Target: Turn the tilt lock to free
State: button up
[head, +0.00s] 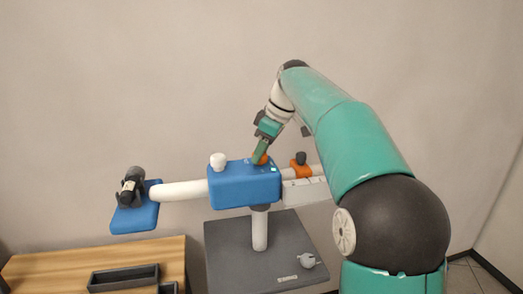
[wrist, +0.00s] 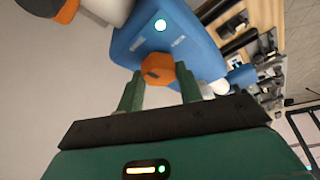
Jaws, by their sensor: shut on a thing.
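The tilt lock appears to be the orange knob (wrist: 157,74) on the blue housing (wrist: 185,35). In the head view a bit of the orange knob (head: 263,160) shows on top of the blue housing (head: 240,187), mostly hidden behind my fingers. My gripper (head: 260,152) comes down on it from above. In the wrist view the green fingers of my gripper (wrist: 160,90) stand on either side of the knob and are shut on it. I cannot read any lock markings.
A white knob (head: 218,161) stands on the housing's left. A white arm (head: 182,191) leads to a blue plate (head: 136,218) with a black device (head: 132,186). An orange collar (head: 299,171) sits right of the housing. A wooden table (head: 60,268) holds dark trays (head: 124,279).

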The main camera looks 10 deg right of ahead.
dwell(0.3)
jog(key=o, duration=1)
jog(key=shift+s+d, duration=0.1)
jog(key=v, duration=1.3)
jog(key=shift+d+r, duration=0.15)
jog(key=shift+r, duration=0.2)
